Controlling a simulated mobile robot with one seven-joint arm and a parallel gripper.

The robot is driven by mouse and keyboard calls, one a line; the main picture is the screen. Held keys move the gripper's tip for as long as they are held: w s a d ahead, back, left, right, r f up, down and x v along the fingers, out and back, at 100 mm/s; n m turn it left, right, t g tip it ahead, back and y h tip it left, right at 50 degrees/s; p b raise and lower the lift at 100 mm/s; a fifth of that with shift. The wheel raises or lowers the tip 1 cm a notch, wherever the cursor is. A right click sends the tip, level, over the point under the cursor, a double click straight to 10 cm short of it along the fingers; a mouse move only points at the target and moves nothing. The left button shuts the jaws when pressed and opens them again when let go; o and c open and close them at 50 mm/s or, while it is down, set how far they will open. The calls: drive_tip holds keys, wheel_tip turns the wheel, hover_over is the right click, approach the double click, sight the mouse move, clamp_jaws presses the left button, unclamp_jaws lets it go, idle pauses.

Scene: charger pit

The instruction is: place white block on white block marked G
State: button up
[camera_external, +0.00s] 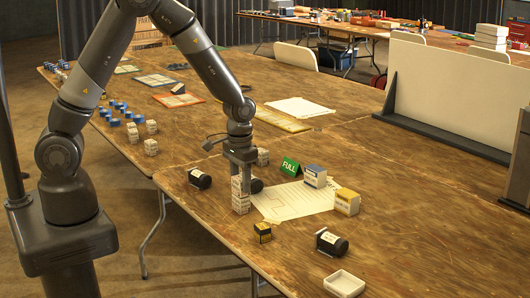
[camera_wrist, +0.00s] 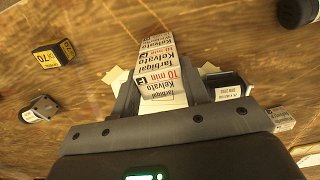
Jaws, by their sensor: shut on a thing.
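My gripper (camera_external: 239,157) points down over the near table and is shut on a white block (camera_external: 237,186) with printed sides. In the wrist view the held white block (camera_wrist: 165,50) shows red and black print, "Kelvato" and "10 min", between the fingers (camera_wrist: 161,92). In the external view a white printed block (camera_external: 241,205) shows directly below the held one, in line with it. I cannot tell whether the two touch. No letter G can be read on any block. Another white block (camera_external: 263,157) stands behind the gripper.
Black cylinders (camera_external: 201,179) lie close to the gripper, with another (camera_external: 331,243) at front right.

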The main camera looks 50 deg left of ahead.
sight(240, 178)
drive_tip(key=shift+f, duration=0.2)
drive_tip(key=o, duration=1)
drive_tip(key=shift+c, duration=0.2)
wheel_tip(240, 178, up, 12)
drive_tip(key=s+a+r+t, duration=0.1)
drive_tip(key=s+a+r, duration=0.2)
drive_tip(key=s+r, duration=0.25)
drive_tip(key=s+a+r+t, duration=0.2)
drive_tip(key=s+a+r, duration=0.2)
drive_tip(key=r, duration=0.3)
drive_tip(key=s+a+r+t, duration=0.1)
drive_tip(key=s+a+r, duration=0.1)
drive_tip(key=s, duration=0.4)
drive_tip(key=s+a+r+t, duration=0.1)
drive_tip(key=s+a+r, duration=0.1)
drive_tip(key=s, duration=0.4)
drive_tip(key=shift+s+t, duration=0.25)
drive_tip(key=shift+t, duration=0.05)
